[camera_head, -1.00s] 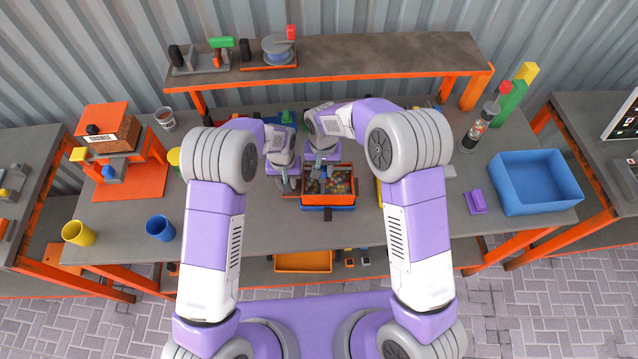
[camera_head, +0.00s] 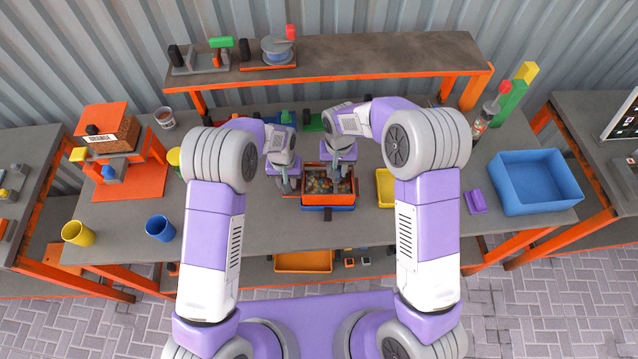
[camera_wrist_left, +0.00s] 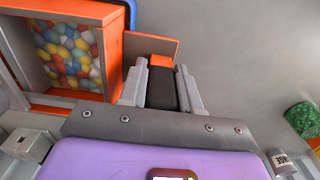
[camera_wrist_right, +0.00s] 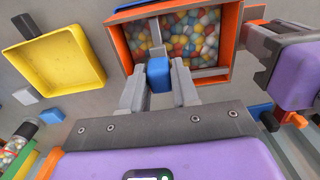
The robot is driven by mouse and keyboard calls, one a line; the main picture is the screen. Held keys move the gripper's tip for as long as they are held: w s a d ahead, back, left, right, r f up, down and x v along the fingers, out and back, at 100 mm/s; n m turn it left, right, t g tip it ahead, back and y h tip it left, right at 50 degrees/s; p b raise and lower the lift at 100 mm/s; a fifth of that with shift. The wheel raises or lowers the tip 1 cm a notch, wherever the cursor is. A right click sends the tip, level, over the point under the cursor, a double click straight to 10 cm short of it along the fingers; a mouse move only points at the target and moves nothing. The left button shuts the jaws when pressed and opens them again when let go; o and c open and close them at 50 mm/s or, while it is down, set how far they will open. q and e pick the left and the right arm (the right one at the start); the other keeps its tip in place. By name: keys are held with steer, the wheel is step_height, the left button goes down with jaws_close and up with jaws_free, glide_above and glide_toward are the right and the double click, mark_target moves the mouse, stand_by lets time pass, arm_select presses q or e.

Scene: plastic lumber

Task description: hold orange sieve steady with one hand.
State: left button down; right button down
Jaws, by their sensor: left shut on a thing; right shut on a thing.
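The orange sieve (camera_head: 318,200) holds many coloured pellets and sits over a blue bin (camera_head: 330,208) at the middle of the table. My left gripper (camera_head: 289,187) is at the sieve's left side. In the left wrist view its fingers are shut on the black-and-orange sieve handle (camera_wrist_left: 183,88), beside the pellets. My right gripper (camera_head: 336,176) is over the sieve. In the right wrist view it is shut on a blue block-like handle (camera_wrist_right: 158,74) with a thin grey shaft reaching toward the pellets. The shaft's lower end is hard to make out.
A yellow tray (camera_head: 384,188) lies just right of the sieve. A large blue bin (camera_head: 540,180) and a purple block (camera_head: 475,201) are farther right. Yellow (camera_head: 78,233) and blue (camera_head: 160,228) cups stand at the front left. The table front is mostly clear.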

steer(key=shift+d, duration=1.3)
steer(key=shift+a, duration=0.1)
steer(key=a, duration=0.6)
steer(key=shift+w+a, duration=0.15)
steer(key=shift+a, duration=0.15)
steer(key=c, duration=0.8)
jaws_free()
steer(key=shift+d, duration=0.1)
steer(key=shift+r, duration=0.1)
steer(key=shift+r, duration=3.45)
